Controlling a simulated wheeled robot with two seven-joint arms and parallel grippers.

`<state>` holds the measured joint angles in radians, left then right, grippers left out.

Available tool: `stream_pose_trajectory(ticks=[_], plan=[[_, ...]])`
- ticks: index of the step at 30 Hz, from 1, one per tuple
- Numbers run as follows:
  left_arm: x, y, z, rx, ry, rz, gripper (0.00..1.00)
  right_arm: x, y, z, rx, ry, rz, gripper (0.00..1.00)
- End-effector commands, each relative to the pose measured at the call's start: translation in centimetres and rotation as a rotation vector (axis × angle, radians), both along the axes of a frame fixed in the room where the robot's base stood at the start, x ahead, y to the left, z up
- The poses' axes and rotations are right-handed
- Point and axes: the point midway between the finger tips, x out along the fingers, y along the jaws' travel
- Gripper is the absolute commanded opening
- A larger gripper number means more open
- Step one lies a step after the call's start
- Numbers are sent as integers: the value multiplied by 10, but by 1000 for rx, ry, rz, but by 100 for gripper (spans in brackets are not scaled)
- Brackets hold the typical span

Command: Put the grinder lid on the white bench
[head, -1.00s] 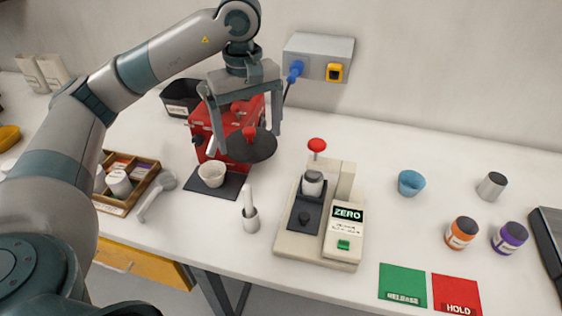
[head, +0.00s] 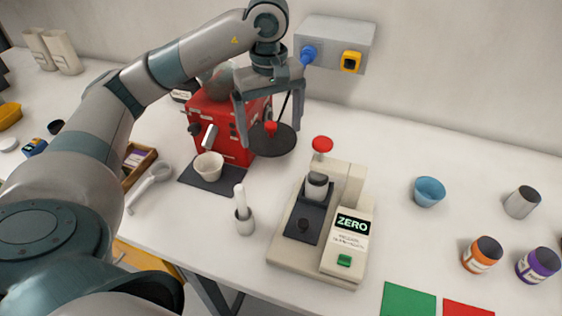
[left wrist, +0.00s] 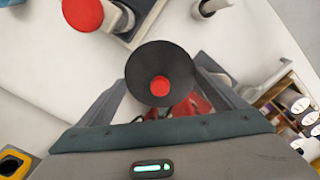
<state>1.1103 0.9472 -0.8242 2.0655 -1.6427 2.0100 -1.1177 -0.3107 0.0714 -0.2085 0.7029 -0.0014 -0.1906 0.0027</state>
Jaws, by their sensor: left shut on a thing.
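The grinder lid is a dark round disc (head: 276,143) with a red knob. My left gripper (head: 270,127) is shut on it by the knob and holds it above the bench, in front of the red grinder's right side. In the left wrist view the lid (left wrist: 160,62) with its red knob sits between the fingers. The red grinder (head: 212,120) stands on the white bench (head: 395,140), partly hidden behind my gripper and arm. My right gripper is out of view.
A cream press with a ZERO display (head: 352,224) and red knob stands right of the lid. A white cup (head: 208,166) sits on a dark mat. A mortar with pestle (head: 244,222) is nearer. The bench is clear between the press and the blue cup (head: 428,191).

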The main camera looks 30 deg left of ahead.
Motion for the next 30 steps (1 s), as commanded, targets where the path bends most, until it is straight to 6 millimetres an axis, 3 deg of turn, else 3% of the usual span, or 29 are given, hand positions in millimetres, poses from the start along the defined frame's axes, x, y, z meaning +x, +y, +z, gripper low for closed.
stream_pose_trajectory(ticks=[11,14,21,30], plan=[[0,0,-13,1,4,0,66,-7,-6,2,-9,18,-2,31],[-1,0,-27,1,5,-1,66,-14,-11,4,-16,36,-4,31],[-2,0,-78,1,8,1,66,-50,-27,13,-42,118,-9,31],[-2,0,-139,1,5,0,66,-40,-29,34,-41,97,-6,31]])
